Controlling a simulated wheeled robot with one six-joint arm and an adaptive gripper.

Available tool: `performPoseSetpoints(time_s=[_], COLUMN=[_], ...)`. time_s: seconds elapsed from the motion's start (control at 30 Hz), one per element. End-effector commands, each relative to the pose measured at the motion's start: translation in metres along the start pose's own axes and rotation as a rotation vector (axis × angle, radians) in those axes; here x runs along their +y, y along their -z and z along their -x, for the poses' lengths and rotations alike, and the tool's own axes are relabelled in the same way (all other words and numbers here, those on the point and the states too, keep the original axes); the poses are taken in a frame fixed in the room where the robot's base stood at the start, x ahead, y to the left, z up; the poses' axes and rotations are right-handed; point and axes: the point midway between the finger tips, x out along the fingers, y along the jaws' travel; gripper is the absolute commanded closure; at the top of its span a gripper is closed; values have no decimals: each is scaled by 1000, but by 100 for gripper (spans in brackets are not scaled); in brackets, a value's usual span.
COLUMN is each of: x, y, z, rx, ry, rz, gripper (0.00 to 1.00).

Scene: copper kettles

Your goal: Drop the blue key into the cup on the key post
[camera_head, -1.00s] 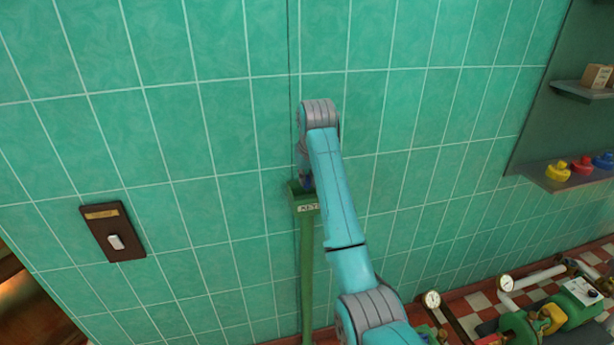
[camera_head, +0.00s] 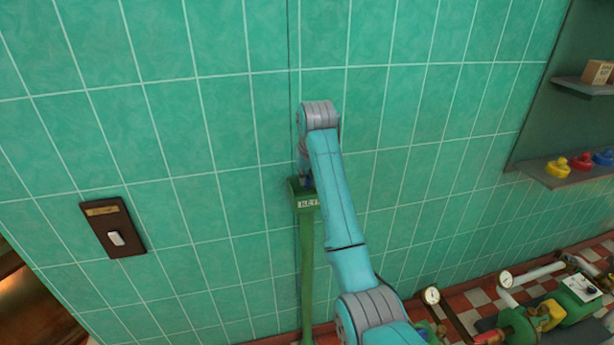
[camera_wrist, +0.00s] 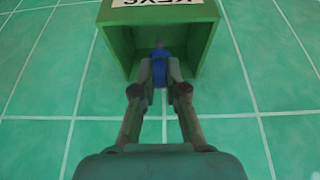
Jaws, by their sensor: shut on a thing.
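The key post's green cup (camera_wrist: 205,42) is an open square box with a "KEYS" label. It is at the top of the wrist view, and in the head view the cup (camera_head: 308,204) tops a green post (camera_head: 307,270). My gripper (camera_wrist: 160,86) is shut on the blue key (camera_wrist: 160,69). The key's far end shows within the cup's opening in the wrist view; I cannot tell how deep it is. In the head view my arm hides most of the gripper and the key.
Green tiled wall (camera_head: 220,120) stands close behind the post. A brown switch plate (camera_head: 113,228) is on the wall at left. A shelf (camera_head: 560,178) with yellow, red and blue items is at right. Pipes, gauges and green machinery (camera_head: 578,298) stand at lower right.

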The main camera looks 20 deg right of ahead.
Motion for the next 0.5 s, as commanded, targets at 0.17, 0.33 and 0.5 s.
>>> performPoseSetpoints(time_s=[0.17, 0.33, 0.5], x=[0, 0, 0], y=[0, 0, 0], z=[0, 0, 0], rx=[0, 0, 0], ry=[0, 0, 0], rz=[0, 0, 0], gripper=[100, 66, 59])
